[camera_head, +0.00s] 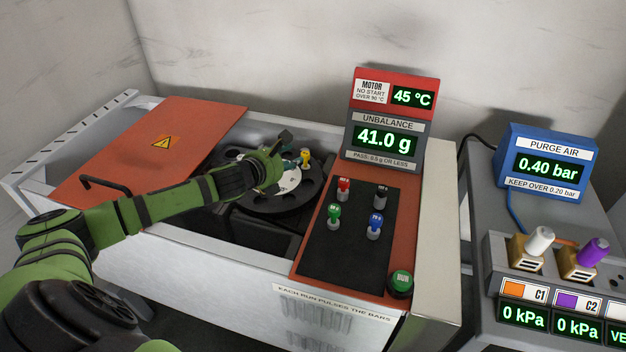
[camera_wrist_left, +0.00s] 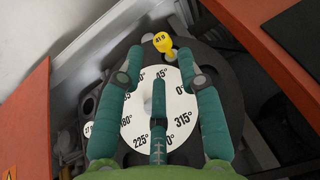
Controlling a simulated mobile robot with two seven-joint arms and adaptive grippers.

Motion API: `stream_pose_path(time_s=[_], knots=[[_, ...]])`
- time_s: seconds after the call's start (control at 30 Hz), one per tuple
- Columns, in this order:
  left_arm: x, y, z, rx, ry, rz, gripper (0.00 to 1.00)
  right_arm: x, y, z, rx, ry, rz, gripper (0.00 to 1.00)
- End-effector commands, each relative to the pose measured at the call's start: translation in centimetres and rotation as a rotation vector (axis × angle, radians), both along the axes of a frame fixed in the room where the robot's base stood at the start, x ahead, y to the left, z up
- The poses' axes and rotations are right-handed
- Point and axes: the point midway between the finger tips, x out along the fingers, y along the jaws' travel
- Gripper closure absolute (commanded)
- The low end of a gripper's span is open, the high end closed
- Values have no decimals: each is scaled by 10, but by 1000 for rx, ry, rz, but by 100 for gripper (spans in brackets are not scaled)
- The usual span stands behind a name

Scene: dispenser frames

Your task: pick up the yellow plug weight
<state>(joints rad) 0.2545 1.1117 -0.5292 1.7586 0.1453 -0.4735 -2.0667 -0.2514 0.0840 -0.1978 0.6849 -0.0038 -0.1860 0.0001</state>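The yellow plug weight (camera_head: 305,156) stands on the rotor disc (camera_head: 273,203) inside the machine. In the left wrist view the yellow plug weight (camera_wrist_left: 162,43) shows its labelled round head, near the far rim of the white angle dial (camera_wrist_left: 184,108). My left gripper (camera_head: 284,152) is over the disc, just left of the weight. In the left wrist view my left gripper (camera_wrist_left: 161,62) has its fingers spread, with the weight just beyond the tips and nothing between them. Contact with the weight does not show. My right gripper is not in view.
Red (camera_head: 344,187), black (camera_head: 381,194), green (camera_head: 334,214) and blue (camera_head: 375,224) plug weights stand on a black mat (camera_head: 345,257). The orange lid (camera_head: 160,150) lies left of the opening. The unbalance display (camera_head: 384,137) reads 41.0 g. A green run button (camera_head: 400,282) sits at the front.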

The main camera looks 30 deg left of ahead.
Motion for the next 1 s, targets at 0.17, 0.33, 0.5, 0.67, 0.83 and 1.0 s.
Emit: stream_pose_path(time_s=[0.17, 0.33, 0.5, 0.67, 0.83, 1.0], knots=[[2, 4, -24, 22, -7, -8, 63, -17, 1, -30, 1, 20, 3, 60], [12, 4, -26, 21, -9, -6, 63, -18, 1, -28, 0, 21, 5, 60], [26, 4, -32, 20, -7, -5, 63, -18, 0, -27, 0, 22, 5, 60], [45, 5, -41, 19, -7, -4, 63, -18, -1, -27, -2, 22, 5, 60], [62, 5, -49, 20, -6, -7, 63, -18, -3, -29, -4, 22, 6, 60], [67, 4, -51, 22, -6, -10, 63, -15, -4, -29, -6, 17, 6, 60]])
